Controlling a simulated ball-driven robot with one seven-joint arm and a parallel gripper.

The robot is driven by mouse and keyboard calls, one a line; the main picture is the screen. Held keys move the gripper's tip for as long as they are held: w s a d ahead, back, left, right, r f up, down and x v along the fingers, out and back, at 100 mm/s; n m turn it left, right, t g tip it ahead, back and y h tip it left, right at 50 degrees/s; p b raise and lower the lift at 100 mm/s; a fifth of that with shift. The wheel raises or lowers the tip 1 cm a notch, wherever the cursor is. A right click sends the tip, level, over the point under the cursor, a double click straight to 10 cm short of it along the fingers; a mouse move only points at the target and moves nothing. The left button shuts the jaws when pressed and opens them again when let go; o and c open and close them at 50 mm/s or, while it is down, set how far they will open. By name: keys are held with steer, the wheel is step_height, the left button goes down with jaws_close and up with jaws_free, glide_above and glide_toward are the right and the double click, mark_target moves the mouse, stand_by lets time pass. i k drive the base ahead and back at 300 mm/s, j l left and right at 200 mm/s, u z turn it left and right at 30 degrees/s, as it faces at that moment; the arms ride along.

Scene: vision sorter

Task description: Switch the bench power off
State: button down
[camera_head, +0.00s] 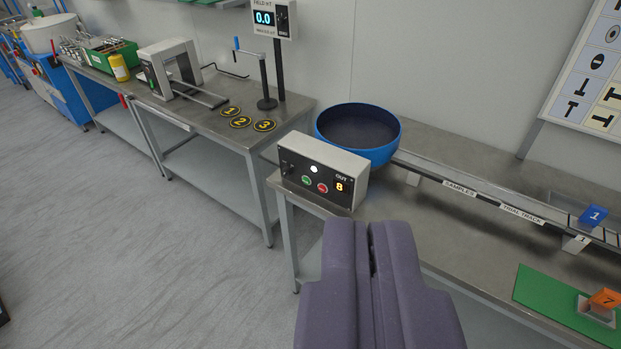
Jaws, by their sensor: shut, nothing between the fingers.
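A grey control box (322,170) stands on the near bench (455,235) at its left end. Its dark front has a small dark switch or knob (287,168) on the left, a lit white lamp (314,169), a green button (306,180), a red button (322,188) and a display marked OUT (339,186) that reads 8. The switch's position is too small to tell. My gripper (362,224) is shut and empty, at the bottom middle. In the picture its tips lie just below and right of the box; I cannot tell whether they touch anything.
A blue bowl (375,158) stands behind the box, with a track (480,193) running right from it. A green mat (545,297) lies at the right. The left bench (205,118) carries a display box (272,18) on a post. Open floor (110,230) lies left.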

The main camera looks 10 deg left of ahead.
mark_target(286, 172)
steer(key=i+j+u, duration=0.1)
steer(key=i, duration=0.45)
steer(key=i+j+u, duration=0.1)
steer(key=i+j, duration=0.15)
steer(key=i, duration=0.35)
